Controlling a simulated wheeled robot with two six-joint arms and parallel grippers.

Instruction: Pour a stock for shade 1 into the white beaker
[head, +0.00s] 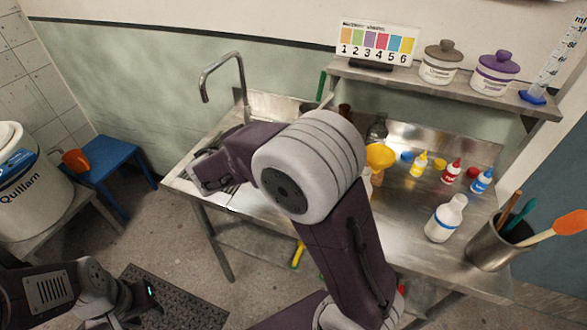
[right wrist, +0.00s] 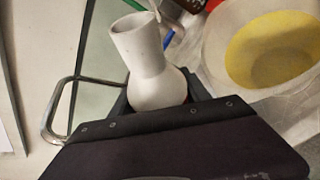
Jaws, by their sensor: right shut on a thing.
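My right gripper (right wrist: 156,96) is shut on a white vessel (right wrist: 147,65) with a round body and flared neck. The vessel's neck points up and slightly left in the right wrist view, and its inside is not visible. In the head view the right gripper (head: 215,176) hangs over the sink area, and its own arm hides the held vessel. I cannot tell which vessel is the white beaker. A pale bowl-like container with yellow inside (right wrist: 272,52) shows beside the held vessel. My left gripper (head: 140,294) is low at the left, above the floor; its fingers are unclear.
A white bottle (head: 445,219) and small yellow, red and blue bottles (head: 452,171) stand on the steel counter right of my arm. A yellow funnel (head: 380,157) is partly hidden. A tool pot (head: 497,245) is at the right edge. A numbered colour card (head: 377,42) stands on the shelf.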

